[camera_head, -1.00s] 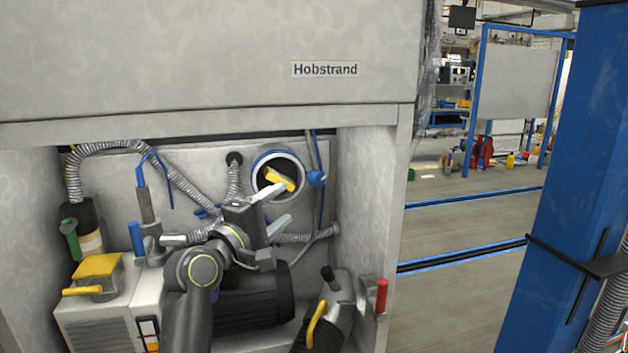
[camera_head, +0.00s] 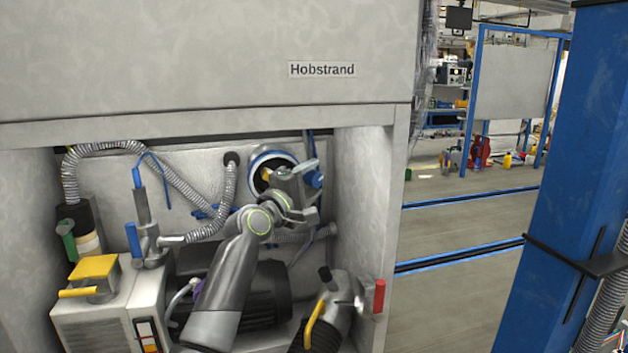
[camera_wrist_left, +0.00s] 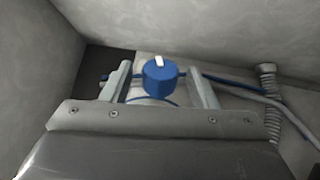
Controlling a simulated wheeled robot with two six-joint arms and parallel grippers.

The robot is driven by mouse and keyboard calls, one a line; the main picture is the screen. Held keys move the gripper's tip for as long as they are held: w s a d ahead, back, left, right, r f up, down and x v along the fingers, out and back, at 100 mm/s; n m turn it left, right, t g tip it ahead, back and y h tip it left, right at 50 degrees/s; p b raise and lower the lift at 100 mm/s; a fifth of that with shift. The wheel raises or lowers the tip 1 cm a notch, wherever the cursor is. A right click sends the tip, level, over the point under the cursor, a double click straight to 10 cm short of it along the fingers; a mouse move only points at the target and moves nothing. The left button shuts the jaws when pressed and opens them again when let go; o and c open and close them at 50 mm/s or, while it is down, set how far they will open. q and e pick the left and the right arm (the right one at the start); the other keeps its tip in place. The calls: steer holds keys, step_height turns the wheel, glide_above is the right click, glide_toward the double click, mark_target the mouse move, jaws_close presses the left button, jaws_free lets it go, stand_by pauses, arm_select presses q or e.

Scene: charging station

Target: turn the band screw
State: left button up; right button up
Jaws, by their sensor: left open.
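The band screw is a blue knob (camera_head: 315,180) with a white mark on top, at the right side of a blue band (camera_head: 268,153) around a round port on the back wall. In the left wrist view the knob (camera_wrist_left: 160,79) stands upright between my fingers, with gaps on both sides. My left gripper (camera_head: 305,184) is open, its fingers on either side of the knob in the picture. It also shows in the left wrist view (camera_wrist_left: 160,73). How deep the knob sits between the fingers is hard to tell. My right gripper is not in view.
The recess's right side wall (camera_head: 360,200) stands close to the knob. Corrugated hoses (camera_head: 175,180) run along the back wall. Below are a dark ribbed motor (camera_head: 265,300), a box with a yellow handle (camera_head: 95,275) and a red handle (camera_head: 380,296).

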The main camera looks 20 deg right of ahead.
arm_select(q)
steer(key=shift+w+d, duration=0.35)
steer(key=shift+w+d+r, duration=0.1)
steer(key=shift+w, duration=0.05)
